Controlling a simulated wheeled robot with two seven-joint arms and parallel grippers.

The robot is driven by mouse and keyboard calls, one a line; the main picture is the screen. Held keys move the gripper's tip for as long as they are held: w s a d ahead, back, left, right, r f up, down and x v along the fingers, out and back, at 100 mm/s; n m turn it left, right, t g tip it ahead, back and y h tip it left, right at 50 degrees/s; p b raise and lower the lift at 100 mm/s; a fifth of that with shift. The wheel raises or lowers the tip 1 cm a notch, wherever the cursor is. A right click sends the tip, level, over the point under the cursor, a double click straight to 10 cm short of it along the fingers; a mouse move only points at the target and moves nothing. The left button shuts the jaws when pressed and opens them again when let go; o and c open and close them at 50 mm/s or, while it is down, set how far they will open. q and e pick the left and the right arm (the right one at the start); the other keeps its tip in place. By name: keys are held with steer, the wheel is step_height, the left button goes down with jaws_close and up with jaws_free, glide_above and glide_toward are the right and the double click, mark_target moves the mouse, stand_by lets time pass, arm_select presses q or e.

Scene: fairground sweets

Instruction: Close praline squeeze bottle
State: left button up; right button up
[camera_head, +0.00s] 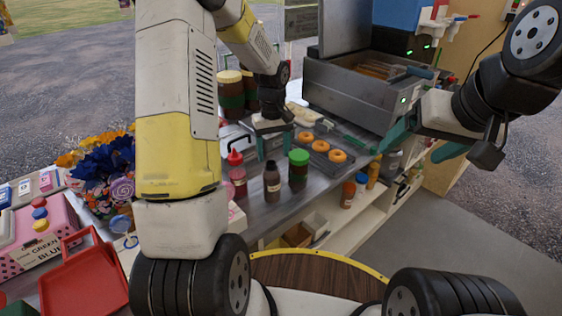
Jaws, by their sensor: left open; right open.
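A brown squeeze bottle with a dark cap (272,182) stands upright at the counter's front edge, between a red-topped bottle (237,175) and a green-lidded jar (298,170). It looks like the praline bottle, but its label is too small to read and I cannot tell whether its cap is closed. My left gripper (274,152) points down with teal fingers apart, just behind and above the brown bottle, with nothing seen between them. My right gripper (411,152) is open and empty at the right, near the fryer's front corner, away from the bottles.
Donuts (315,146) lie on a tray behind the green-lidded jar. A metal fryer (352,95) stands at the back. Brown jars (231,95) are at the back left. A shelf (340,222) below holds bottles. A red tray (82,285) and flowers are at left.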

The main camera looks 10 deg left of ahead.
arm_select(q)
steer(key=shift+f, duration=0.1)
steer(key=shift+f, duration=1.15)
steer(key=shift+f, duration=2.65)
steer(key=shift+c, duration=0.4)
jaws_close()
